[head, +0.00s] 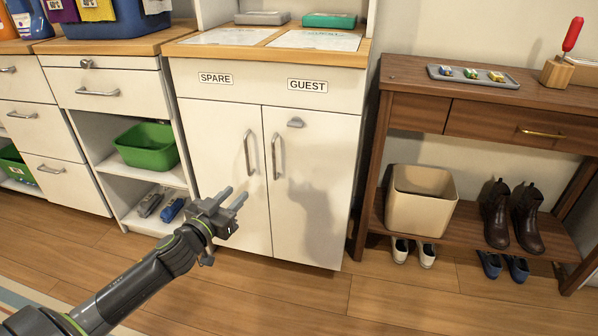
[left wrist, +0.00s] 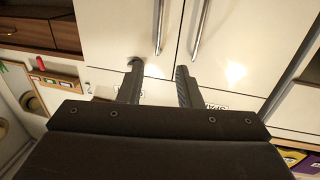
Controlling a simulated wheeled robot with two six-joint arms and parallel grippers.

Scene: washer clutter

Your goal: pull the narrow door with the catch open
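A white cabinet has two narrow shut doors side by side. The right door (head: 322,190), under the GUEST label, carries a small grey catch (head: 295,122) near its top and an upright bar handle (head: 275,157). The left door (head: 226,150), under the SPARE label, has its own bar handle (head: 248,155) and no catch. My left gripper (head: 236,193) is open and empty, below the handles and in front of the left door. In the left wrist view its fingers (left wrist: 157,72) are spread, with the catch (left wrist: 135,62) and handle (left wrist: 159,25) beyond. My right gripper is out of view.
A wooden console table (head: 400,80) stands to the right, with a beige bin (head: 421,200) and boots (head: 510,213) on its lower shelf. Open shelves with a green basket (head: 147,147) stand left. The floor (head: 300,300) before the cabinet is clear.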

